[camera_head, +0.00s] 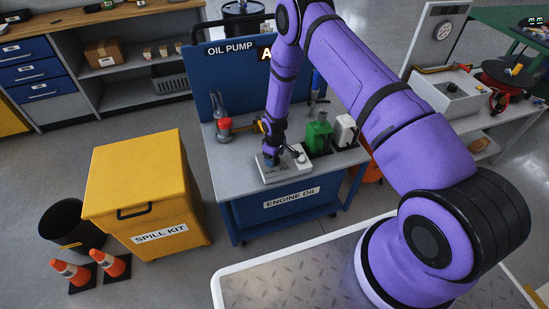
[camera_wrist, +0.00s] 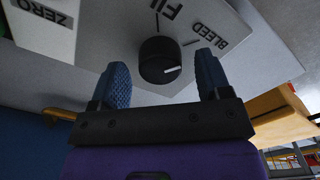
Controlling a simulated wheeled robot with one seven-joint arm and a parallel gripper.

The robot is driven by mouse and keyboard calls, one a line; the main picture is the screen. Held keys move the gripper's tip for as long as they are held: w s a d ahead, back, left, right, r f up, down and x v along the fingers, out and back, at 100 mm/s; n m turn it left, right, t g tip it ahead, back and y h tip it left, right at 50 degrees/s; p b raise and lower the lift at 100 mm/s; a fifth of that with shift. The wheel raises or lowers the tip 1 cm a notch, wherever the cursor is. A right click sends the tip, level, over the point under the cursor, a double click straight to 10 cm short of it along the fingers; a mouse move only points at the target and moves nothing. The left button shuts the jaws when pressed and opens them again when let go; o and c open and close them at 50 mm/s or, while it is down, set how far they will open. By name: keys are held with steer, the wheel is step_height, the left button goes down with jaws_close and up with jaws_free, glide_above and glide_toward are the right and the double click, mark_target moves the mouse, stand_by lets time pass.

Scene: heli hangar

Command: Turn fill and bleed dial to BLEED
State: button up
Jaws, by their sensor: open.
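The fill and bleed dial (camera_wrist: 158,72) is a round black knob with a white pointer mark, on a light panel (camera_wrist: 225,75). The FILL label (camera_wrist: 170,10) is above it and the BLEED label (camera_wrist: 208,34) is to its upper right. The white mark points right, a little below the BLEED tick. My gripper (camera_wrist: 162,61) is open, with one blue finger on each side of the dial; contact cannot be told. In the head view, my gripper (camera_head: 271,158) is low over the light box (camera_head: 290,169) on the engine oil cart (camera_head: 236,168) and hides part of it.
A ZERO label (camera_wrist: 55,15) is at the upper left in the wrist view. On the cart, a green container (camera_head: 319,137) and a white container (camera_head: 345,131) stand right of my gripper, and a red-topped item (camera_head: 224,124) left. A yellow spill kit bin (camera_head: 150,195) stands left.

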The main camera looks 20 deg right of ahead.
step_height(320, 180, up, 10)
stand_by(0.5)
stand_by(0.3)
step_height(320, 180, up, 19)
steer(key=d+m+t, duration=0.1)
steer(key=d+m, duration=0.1)
steer(key=s+d+r+m+t, duration=0.1)
steer(key=s+r, duration=0.3)
steer(key=r, duration=0.6)
steer(key=s+d+r+m+t, duration=0.1)
steer(key=s+r, duration=0.3)
steer(key=r, duration=0.6)
steer(key=s+d+r+m, duration=0.2)
steer(key=s+r, duration=0.9)
steer(key=s, duration=0.2)
steer(key=s+r+m+t, duration=0.1)
steer(key=s+r, duration=0.1)
steer(key=s, duration=0.6)
steer(key=s+r+m+t, duration=0.1)
steer(key=s, duration=0.7)
steer(key=shift+s+d+r, duration=0.35)
steer(key=shift+d+r, duration=0.05)
steer(key=shift+d, duration=0.05)
